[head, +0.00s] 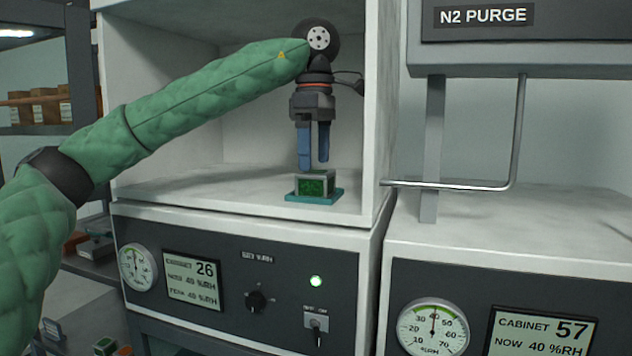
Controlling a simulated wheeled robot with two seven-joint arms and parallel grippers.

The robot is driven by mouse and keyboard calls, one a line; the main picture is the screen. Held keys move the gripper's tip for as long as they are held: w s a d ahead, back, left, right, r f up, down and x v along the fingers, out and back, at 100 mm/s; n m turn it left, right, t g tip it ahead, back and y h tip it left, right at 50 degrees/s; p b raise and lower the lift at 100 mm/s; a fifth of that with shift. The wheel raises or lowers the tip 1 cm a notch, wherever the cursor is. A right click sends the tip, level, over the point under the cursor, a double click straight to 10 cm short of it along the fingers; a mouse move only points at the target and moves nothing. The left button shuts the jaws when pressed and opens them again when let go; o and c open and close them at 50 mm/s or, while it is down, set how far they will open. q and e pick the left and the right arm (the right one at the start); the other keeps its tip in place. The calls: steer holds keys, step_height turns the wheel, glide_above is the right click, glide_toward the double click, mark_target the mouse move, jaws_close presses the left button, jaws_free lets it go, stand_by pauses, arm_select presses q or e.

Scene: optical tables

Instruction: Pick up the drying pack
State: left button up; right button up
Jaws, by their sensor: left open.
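The drying pack appears to be the small box with a green front and pale rim (314,183). It sits on a teal mat (313,198) on the floor of the left cabinet, near the front right. My left gripper (314,166) points straight down just above the box. Its two blue fingers are apart, with nothing seen between them. The fingertips look just above the box top, and I cannot tell whether they touch it. My right gripper is not in view.
The open cabinet's floor (240,186) is bare around the mat. Its right side wall (378,110) stands close to my gripper. Below is a control panel (215,300) with gauge, display and knobs.

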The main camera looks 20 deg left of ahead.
mark_target(316, 171)
arm_select(q)
steer(key=shift+f+p, duration=0.65)
steer(key=shift+f, duration=0.2)
steer(key=shift+w+f+p, duration=0.15)
steer(key=shift+f+p, duration=0.15)
steer(key=shift+f, duration=1)
steer(key=c, duration=1.1)
steer(key=shift+c, duration=0.2)
